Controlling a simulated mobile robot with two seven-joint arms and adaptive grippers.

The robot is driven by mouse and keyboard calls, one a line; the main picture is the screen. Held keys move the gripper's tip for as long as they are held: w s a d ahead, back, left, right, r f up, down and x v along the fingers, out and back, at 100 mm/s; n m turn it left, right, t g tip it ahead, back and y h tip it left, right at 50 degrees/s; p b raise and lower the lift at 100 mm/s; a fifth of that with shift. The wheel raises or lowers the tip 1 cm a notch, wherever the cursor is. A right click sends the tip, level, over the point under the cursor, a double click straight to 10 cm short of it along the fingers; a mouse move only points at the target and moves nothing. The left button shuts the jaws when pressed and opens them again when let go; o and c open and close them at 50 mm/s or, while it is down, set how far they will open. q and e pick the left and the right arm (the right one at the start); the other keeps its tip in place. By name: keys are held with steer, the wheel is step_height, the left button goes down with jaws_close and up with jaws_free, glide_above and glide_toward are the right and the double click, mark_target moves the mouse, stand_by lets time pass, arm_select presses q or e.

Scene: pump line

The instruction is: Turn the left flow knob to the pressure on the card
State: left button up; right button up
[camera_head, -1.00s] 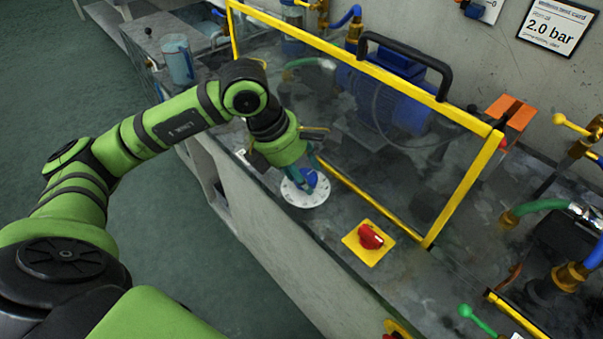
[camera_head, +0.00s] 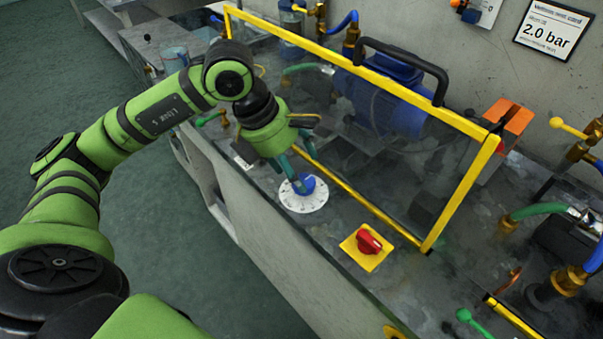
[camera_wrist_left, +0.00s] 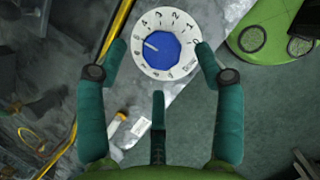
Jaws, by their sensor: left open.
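The blue flow knob (camera_head: 306,184) sits on a white numbered dial (camera_head: 302,203) at the bench's front edge. In the left wrist view, the blue knob (camera_wrist_left: 165,51) has a white pointer line towards the dial's upper left; the exact digit is too small to tell. My left gripper (camera_head: 298,182) is open over the dial; its fingers partly hide the knob in the head view. In the wrist view, two fingers of the gripper (camera_wrist_left: 160,52) stand either side of the dial, and a third is below. The card (camera_head: 552,28) on the wall reads 2.0 bar.
A yellow-framed clear guard (camera_head: 350,195) with a black handle (camera_head: 405,58) stands just behind the dial. A red switch on a yellow plate (camera_head: 350,246) is right of it. Pipes and valves with yellow (camera_head: 566,127) and green (camera_head: 472,320) levers are at right.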

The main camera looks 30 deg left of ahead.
arm_select(q)
steer(key=v, duration=0.8)
steer(key=shift+s+d, duration=0.1)
